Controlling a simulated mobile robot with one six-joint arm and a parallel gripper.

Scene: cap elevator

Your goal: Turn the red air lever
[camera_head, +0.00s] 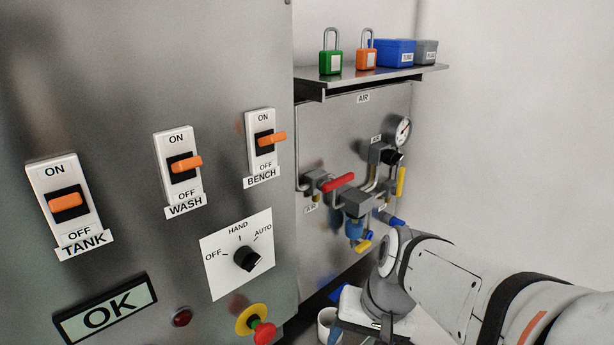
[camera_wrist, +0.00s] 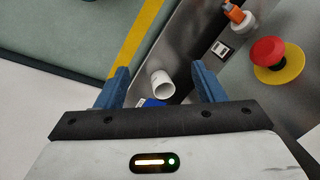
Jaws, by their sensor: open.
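The red air lever (camera_head: 338,182) sits on a grey valve block on the metal AIR panel, in the middle of the head view. Its handle lies nearly level, with the right end slightly raised. My gripper (camera_wrist: 161,72) is open in the wrist view, with two blue fingers apart and nothing held. In the head view it is low, below and apart from the lever, and partly hidden by my arm. The wrist view does not show the lever. A white cup-like piece (camera_wrist: 161,84) appears between the fingers in that view; I cannot tell its depth.
A shelf (camera_head: 385,75) with padlocks and boxes juts out above the lever. A gauge (camera_head: 403,131), a yellow handle (camera_head: 401,181) and blue fittings are right of it. The cabinet at left carries switches, a selector knob (camera_head: 247,258) and a red emergency button (camera_head: 264,333).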

